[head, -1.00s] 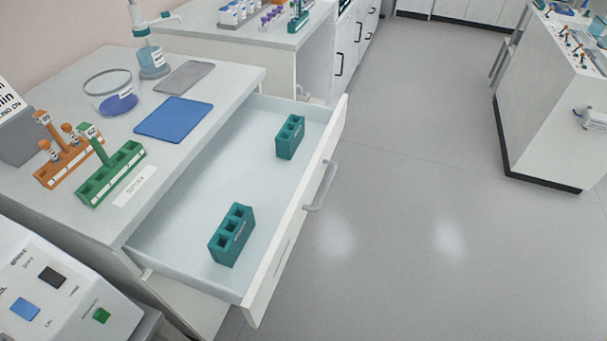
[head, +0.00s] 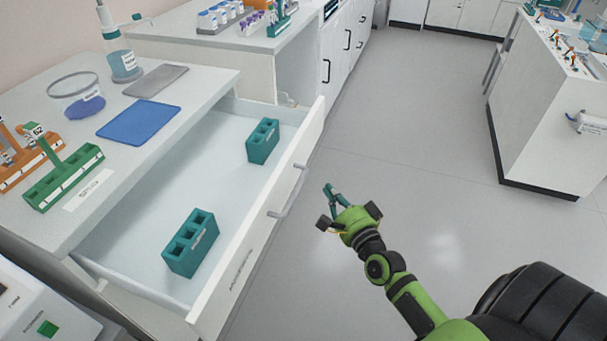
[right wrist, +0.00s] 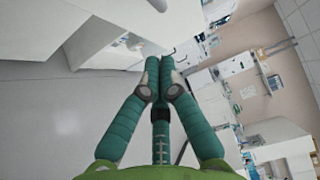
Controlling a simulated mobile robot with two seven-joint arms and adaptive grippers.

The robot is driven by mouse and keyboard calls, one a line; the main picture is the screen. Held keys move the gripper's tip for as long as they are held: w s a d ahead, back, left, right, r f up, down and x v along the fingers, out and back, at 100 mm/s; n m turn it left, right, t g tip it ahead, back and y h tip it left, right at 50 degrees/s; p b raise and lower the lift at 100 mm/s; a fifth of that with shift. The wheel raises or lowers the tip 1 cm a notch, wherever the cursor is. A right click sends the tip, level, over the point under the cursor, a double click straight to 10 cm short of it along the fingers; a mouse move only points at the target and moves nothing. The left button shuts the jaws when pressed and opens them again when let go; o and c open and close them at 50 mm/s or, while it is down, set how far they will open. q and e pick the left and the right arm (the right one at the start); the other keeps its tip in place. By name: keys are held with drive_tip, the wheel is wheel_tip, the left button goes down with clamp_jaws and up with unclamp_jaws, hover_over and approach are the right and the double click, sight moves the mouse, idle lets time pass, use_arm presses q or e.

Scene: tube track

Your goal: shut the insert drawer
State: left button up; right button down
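The insert drawer (head: 218,172) is pulled well out of the white bench in the head view. Its front panel carries a grey bar handle (head: 290,193). Two teal insert blocks stand inside, one toward the far end (head: 263,141) and one toward the near end (head: 190,243). My right gripper (head: 328,188) is in front of the drawer, to the right of the handle and apart from it. In the right wrist view its fingers (right wrist: 160,65) come together at the tips with nothing seen between them. My left gripper is not in view.
On the bench top are a blue mat (head: 138,122), a grey slab (head: 155,81), a glass dish (head: 77,95), a bottle (head: 122,60) and a green rack (head: 64,175). Another bench (head: 555,110) stands at the right. The floor between is clear.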

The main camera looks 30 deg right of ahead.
approach(299, 162)
drive_tip(key=w+d, duration=0.2)
drive_tip(key=d, duration=0.1)
drive_tip(key=w+a, duration=0.2)
drive_tip(key=shift+w+a+f+p, duration=0.1)
drive_tip(key=shift+w+a+p, duration=0.05)
drive_tip(key=shift+w+p, duration=0.25)
drive_tip(key=shift+w+a, duration=0.15)
drive_tip(key=shift+a, duration=0.05)
drive_tip(key=shift+a, duration=0.1)
